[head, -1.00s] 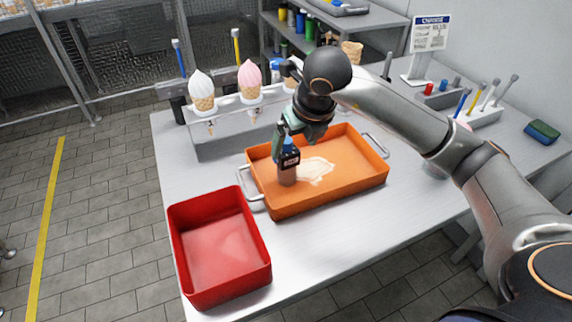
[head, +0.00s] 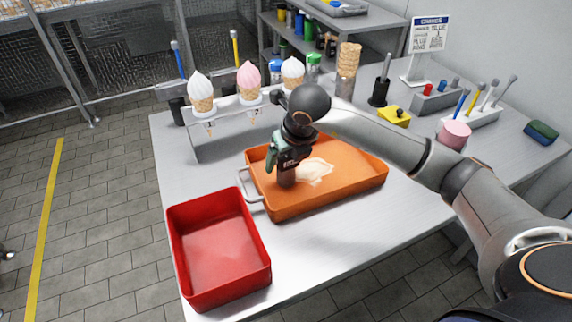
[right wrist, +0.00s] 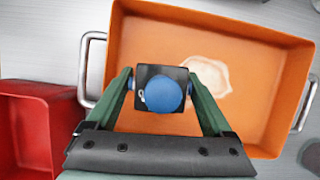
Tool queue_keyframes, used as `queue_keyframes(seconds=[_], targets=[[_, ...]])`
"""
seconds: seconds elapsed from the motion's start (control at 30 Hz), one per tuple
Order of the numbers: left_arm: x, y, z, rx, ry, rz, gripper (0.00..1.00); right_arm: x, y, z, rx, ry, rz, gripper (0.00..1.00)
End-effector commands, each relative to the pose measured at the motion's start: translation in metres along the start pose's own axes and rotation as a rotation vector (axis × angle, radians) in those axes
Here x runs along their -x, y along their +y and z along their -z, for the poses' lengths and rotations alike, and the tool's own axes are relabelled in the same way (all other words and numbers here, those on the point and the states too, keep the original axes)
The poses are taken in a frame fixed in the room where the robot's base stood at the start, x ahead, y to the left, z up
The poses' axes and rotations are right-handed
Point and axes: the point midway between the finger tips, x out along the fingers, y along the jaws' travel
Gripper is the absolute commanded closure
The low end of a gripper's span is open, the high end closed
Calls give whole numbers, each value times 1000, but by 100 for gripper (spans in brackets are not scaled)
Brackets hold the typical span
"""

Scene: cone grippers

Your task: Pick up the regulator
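The regulator (right wrist: 163,88) appears to be the small upright thing with a dark square top and a round blue cap. It stands in the orange tray (head: 335,192), by the tray's left side. In the head view its lower grey-brown body (head: 286,179) shows, and my right gripper hides its top. My right gripper (head: 284,165) is down over it. In the right wrist view the green fingers (right wrist: 160,85) lie on either side of the dark top, close against its edges. I cannot tell whether they press on it. My left gripper is not in view.
A red bin (head: 219,250) stands empty at the front left of the table. A rack with several ice cream cones (head: 249,80) is behind the tray. A pale spill (head: 315,172) lies in the tray. A pink tub (head: 453,135) and a yellow object (head: 394,116) are to the right.

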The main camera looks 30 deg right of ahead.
Motion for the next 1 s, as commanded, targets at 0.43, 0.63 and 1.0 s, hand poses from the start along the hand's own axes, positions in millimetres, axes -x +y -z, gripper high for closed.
queue_keyframes(seconds=[0.43,0.63,1.0], targets=[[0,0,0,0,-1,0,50,0,0,0,0,0,0,67],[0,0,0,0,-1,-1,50,1,0,0,-1,0,0,89],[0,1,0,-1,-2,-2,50,1,0,-1,-1,-3,0,100]])
